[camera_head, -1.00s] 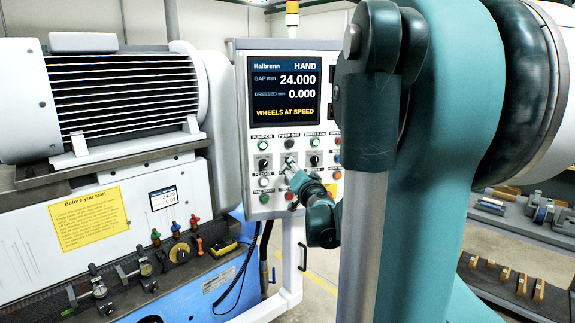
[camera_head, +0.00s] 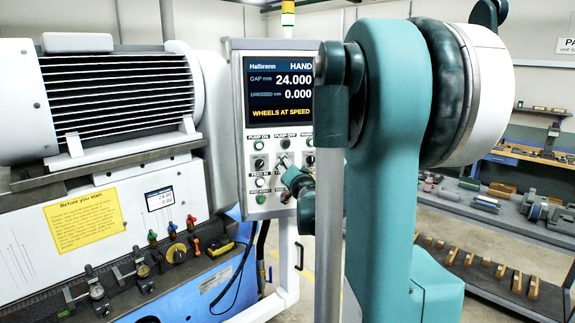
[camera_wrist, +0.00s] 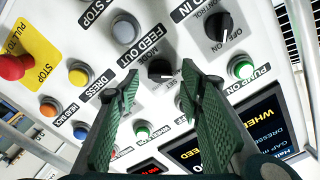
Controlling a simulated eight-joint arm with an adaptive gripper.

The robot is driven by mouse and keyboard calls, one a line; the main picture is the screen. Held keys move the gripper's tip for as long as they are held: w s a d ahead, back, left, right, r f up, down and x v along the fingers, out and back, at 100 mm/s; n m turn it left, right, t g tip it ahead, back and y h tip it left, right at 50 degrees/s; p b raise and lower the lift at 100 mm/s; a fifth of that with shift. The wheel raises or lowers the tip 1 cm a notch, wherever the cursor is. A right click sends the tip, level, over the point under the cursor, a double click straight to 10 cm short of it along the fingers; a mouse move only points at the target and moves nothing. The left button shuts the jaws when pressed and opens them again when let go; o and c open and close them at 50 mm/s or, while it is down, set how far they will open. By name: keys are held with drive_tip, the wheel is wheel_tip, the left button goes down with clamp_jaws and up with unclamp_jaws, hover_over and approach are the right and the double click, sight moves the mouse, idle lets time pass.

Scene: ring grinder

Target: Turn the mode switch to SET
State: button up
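The control panel (camera_head: 244,190) stands in the middle of the head view. Its screen (camera_head: 281,88) reads HAND, gap 24.000 and WHEELS AT SPEED. My gripper (camera_head: 284,163) is at the middle of the panel's knob row and largely covers the middle knob there. In the wrist view my gripper (camera_wrist: 160,69) is open, one finger on each side of a black rotary knob (camera_wrist: 160,70), which I take for the mode switch. Its label is partly hidden by a finger. I see no clear contact between fingers and knob.
A second black knob (camera_wrist: 218,25) with OFF and ON marks sits close by. A green PUMP ON button (camera_wrist: 241,67), a grey FEED OUT button (camera_wrist: 125,28) and a red stop button (camera_wrist: 14,67) surround it. The grinder (camera_head: 25,210) stands left of the panel.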

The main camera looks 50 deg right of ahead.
drive_tip(key=shift+x, duration=1.1)
drive_tip(key=c, duration=0.9)
